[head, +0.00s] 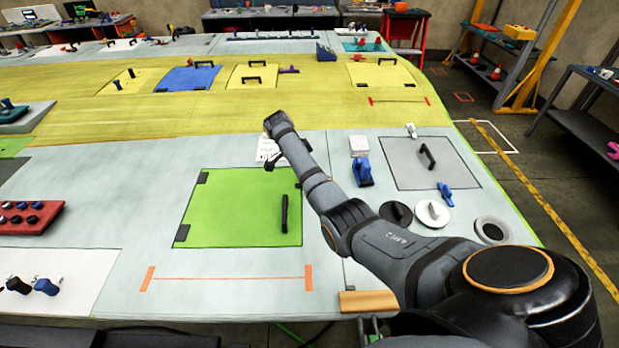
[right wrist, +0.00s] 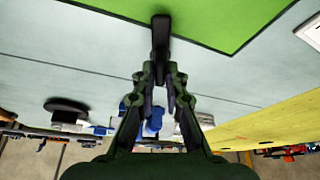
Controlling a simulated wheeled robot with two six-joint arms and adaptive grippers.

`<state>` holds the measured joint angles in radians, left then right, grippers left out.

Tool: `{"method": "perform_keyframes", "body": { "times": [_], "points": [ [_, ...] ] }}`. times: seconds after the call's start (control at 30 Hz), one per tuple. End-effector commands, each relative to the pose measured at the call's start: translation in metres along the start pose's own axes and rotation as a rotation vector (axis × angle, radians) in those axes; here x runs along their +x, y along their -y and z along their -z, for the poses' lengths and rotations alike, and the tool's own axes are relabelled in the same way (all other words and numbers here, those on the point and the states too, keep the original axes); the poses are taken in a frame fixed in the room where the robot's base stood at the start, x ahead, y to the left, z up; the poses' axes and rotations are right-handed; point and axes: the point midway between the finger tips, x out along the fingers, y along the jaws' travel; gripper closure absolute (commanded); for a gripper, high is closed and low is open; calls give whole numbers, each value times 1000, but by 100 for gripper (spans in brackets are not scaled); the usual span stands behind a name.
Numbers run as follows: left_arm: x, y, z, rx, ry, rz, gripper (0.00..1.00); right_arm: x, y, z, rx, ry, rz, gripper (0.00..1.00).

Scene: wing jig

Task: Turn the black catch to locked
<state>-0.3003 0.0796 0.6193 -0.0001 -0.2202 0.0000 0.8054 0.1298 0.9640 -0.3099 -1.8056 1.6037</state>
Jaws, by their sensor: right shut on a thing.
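The black catch (right wrist: 160,38) shows in the right wrist view as a dark bar at the edge of the green panel (right wrist: 215,22). Its far end overlaps the green, and its near end is between my right fingertips. My right gripper (right wrist: 158,78) is shut on it. In the head view my right gripper (head: 271,162) is by the upper right corner of the green panel (head: 235,205), largely hidden by its own arm, and I cannot make out the catch there. No lock marking is readable. My left gripper is not in view.
A black handle (head: 284,213) stands on the green panel, with black hinges (head: 181,233) on its left side. A blue tool (head: 363,172), a white block (head: 359,146) and round discs (head: 432,213) lie to the right of my arm. The grey surface below the panel is mostly clear.

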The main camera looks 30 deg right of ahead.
Motion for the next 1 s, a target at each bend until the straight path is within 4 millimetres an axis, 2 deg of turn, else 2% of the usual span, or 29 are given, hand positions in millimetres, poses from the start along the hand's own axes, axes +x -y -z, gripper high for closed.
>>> {"method": "perform_keyframes", "body": {
  "times": [0.1, 0.4, 1.0],
  "points": [
    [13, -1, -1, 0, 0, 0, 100, 1, 3, 0, 90, 0, -30, 100],
    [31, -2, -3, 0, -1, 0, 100, 0, 5, 0, 259, 2, -98, 100],
    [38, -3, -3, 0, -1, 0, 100, -3, 6, 2, 345, 3, -132, 100]
  ]
}}
